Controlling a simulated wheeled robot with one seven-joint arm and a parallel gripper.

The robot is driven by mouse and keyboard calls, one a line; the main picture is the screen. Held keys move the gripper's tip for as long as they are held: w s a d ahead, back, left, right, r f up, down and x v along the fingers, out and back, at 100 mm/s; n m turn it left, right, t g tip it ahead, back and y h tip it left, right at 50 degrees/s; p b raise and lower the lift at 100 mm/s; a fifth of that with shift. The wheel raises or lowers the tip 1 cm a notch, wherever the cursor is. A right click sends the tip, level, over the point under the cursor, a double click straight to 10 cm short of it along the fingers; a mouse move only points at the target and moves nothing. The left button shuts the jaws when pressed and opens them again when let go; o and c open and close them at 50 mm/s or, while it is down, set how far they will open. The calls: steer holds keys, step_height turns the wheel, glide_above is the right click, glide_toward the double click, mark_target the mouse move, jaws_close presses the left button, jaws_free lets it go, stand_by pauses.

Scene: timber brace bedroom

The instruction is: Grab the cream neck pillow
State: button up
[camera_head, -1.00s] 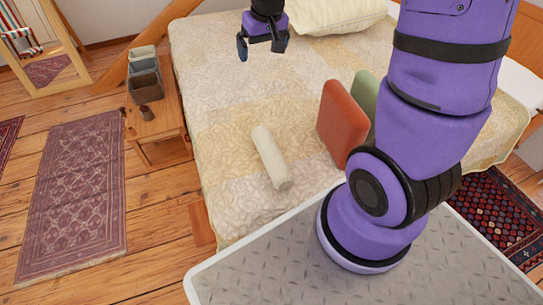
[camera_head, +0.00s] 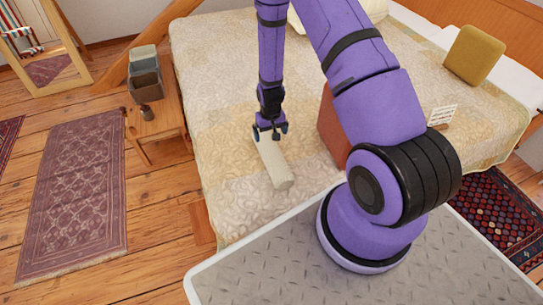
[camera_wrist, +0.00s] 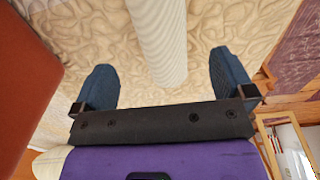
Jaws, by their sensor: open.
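The cream neck pillow (camera_head: 275,165) is a slim cylinder lying on the quilted bed (camera_head: 225,120), near the edge closest to my base. My gripper (camera_head: 270,132) is at its far end in the head view, pointing down. In the wrist view the pillow (camera_wrist: 158,40) runs from the top edge down between my two blue fingertips (camera_wrist: 163,82), with a gap on each side. The fingers are open and I see no contact. How high the fingers are above the quilt is hard to tell.
A rust-red cushion (camera_head: 332,125) stands on the bed just right of the pillow; it also shows at the left of the wrist view (camera_wrist: 25,70). A mustard cushion (camera_head: 474,55) is farther right. A wooden bedside table (camera_head: 160,122) with containers stands left of the bed.

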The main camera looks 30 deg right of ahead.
mark_target(272, 150)
steer(key=shift+s+f, duration=0.25)
steer(key=shift+f, duration=0.75)
steer(key=shift+s+f, duration=0.1)
steer(key=shift+f, duration=5.05)
steer(key=c, duration=1)
steer(key=shift+r, duration=0.15)
